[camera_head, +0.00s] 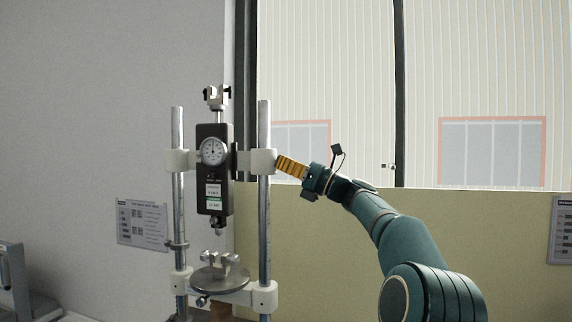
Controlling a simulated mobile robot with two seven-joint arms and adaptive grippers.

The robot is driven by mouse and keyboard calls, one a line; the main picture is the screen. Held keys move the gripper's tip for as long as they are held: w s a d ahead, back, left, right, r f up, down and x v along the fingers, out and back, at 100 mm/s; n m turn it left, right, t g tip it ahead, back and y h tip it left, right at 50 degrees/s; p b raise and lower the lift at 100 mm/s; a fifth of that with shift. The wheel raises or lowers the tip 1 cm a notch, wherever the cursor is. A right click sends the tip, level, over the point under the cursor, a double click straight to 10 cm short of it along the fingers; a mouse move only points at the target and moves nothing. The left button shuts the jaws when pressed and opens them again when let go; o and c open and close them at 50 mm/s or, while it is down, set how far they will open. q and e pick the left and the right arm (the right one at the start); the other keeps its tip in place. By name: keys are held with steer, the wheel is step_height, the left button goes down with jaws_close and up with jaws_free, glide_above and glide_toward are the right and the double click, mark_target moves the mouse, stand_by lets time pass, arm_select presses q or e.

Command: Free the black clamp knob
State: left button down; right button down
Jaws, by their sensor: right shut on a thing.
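The hardness tester has a black gauge body (213,170) with a round dial, held between two steel posts by white clamp blocks. My right gripper (280,162) reaches in from the right. Its yellow fingers are shut at the outer side of the right white clamp block (263,162), where they close on the black clamp knob. The knob itself is hidden by the fingers, so its turn cannot be seen. My left gripper is not in view.
A round metal plate (219,279) sits low between the posts. The right post (264,215) stands close to my fingers. A printed sign (142,223) hangs on the left wall. The space right of the stand is open apart from my arm.

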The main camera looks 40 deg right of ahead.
steer(key=shift+d+n+g+y, duration=0.1)
steer(key=shift+n+g+y, duration=0.45)
steer(key=shift+n, duration=0.9)
steer(key=shift+n+g+y, duration=0.25)
steer(key=shift+n+y, duration=0.45)
steer(key=shift+n, duration=0.7)
steer(key=shift+d+n+g+y, duration=0.1)
steer(key=shift+n+g+y, duration=0.45)
steer(key=shift+n, duration=0.9)
steer(key=shift+a, duration=0.1)
steer(key=c, duration=0.7)
jaws_free()
steer(key=shift+w, duration=0.1)
steer(key=shift+o, duration=0.2)
steer(key=v, duration=1.2)
steer(key=shift+f, duration=0.2)
